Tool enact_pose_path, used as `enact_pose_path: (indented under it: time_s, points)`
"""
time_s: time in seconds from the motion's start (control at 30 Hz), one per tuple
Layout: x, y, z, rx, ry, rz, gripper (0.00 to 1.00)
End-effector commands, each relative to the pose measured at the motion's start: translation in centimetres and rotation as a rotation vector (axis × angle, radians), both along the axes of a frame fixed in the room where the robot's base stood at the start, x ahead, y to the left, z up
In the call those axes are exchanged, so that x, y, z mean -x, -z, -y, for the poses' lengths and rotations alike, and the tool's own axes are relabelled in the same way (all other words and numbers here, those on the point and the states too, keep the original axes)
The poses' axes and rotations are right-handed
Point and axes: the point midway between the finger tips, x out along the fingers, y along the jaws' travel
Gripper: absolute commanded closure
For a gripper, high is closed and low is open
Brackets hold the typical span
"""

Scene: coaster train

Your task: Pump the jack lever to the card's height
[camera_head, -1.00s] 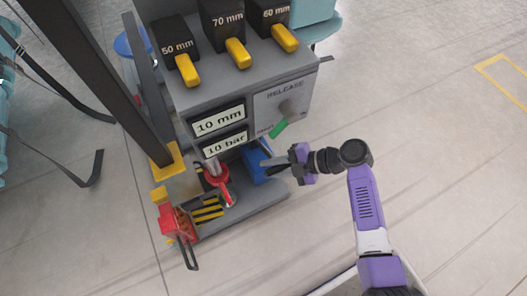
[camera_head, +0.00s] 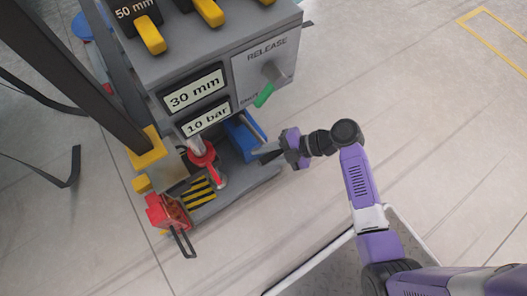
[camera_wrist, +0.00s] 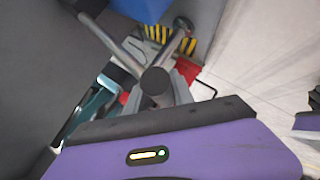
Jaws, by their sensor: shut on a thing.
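My gripper (camera_head: 274,154) is low at the right side of the grey jack unit, near its blue part (camera_head: 243,134). I cannot make out a card with a set height.
Black blocks with yellow handles stand on top of the unit; one reads "50 mm" (camera_head: 136,12). A dark upright post (camera_head: 105,85) stands at the left. A red piece (camera_head: 168,212) sits at the lower left. The floor on the right is clear.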

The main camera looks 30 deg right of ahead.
Motion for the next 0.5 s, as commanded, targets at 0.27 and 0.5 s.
enact_pose_path:
  time_s: [0.27,0.5]
  points:
    - [-0.55,-0.14,0.38,0.007,0.013,0.010,0.57]
    - [-0.09,-0.76,0.89,0.005,0.012,0.009,0.57]
